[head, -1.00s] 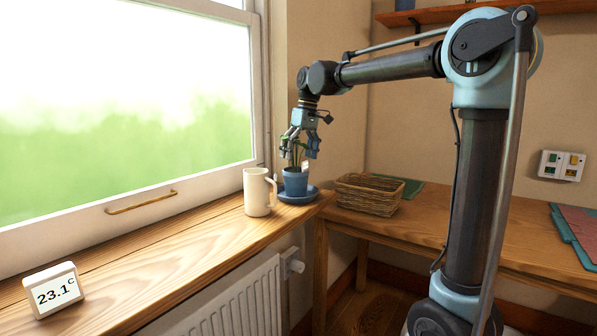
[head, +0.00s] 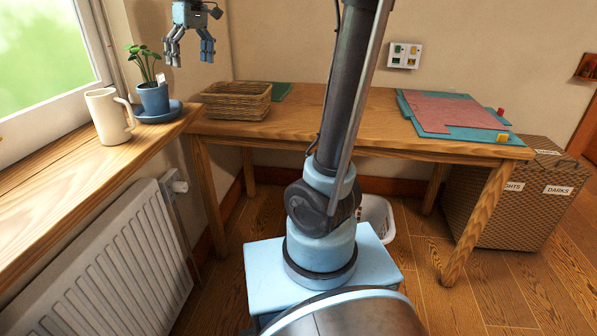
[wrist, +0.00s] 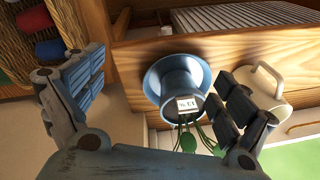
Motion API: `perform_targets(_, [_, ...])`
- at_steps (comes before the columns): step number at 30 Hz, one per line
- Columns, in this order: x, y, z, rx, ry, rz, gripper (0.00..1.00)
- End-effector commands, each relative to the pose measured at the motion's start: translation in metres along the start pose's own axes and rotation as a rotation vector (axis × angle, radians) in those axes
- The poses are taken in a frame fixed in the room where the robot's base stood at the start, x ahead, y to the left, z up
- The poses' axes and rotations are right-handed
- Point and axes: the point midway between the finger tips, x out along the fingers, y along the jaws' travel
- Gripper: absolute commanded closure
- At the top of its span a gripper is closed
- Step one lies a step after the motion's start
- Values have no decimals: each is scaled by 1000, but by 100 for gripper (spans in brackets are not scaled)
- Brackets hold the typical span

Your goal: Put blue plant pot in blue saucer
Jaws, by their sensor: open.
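The blue plant pot (head: 153,98), with a green plant and a small white label, stands upright on the blue saucer (head: 174,112) at the far end of the wooden sill. The saucer's rim shows below and to the right of the pot. In the wrist view the pot (wrist: 184,119) is seen from above, with the saucer (wrist: 153,78) around its base. My gripper (head: 190,59) is open and empty, above and to the right of the pot, clear of the plant. In the wrist view its fingers are spread wide, with nothing between them.
A cream mug (head: 108,117) stands on the sill just left of the pot. A wicker basket (head: 236,101) sits on the wooden table (head: 330,118) to the right; the wrist view shows coloured items in it. A radiator (head: 110,262) is below the sill.

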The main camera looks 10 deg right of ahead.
Motion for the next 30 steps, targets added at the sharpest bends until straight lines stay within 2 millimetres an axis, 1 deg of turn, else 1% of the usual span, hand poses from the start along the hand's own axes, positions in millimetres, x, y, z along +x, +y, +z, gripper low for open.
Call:
perform_targets(1, [6,10,23,41,7,11,6])
perform_targets(5, [24,29,73,139,24,37,6])
perform_targets(6, [31,34,89,168,28,46,6])
perform_targets(8, [41,41,112,213,35,59,6])
perform_targets(9, [49,45,128,242,40,67,6])
perform_targets(11, [61,50,150,287,48,79,6])
perform_targets(13, [76,54,177,339,56,94,6])
perform_targets(15, [92,58,203,391,63,109,6])
perform_targets(17, [107,60,226,434,70,122,6])
perform_targets(18, [117,60,240,464,75,130,6])
perform_targets(20, [133,61,261,508,82,143,6])
perform_targets(21, [144,61,275,537,87,151,6])
perform_targets(23, [162,61,295,582,93,165,6])
perform_targets(24, [174,60,308,610,97,173,6])
perform_targets(27, [203,58,338,679,108,192,6])
perform_targets(30, [228,55,361,734,116,210,6])
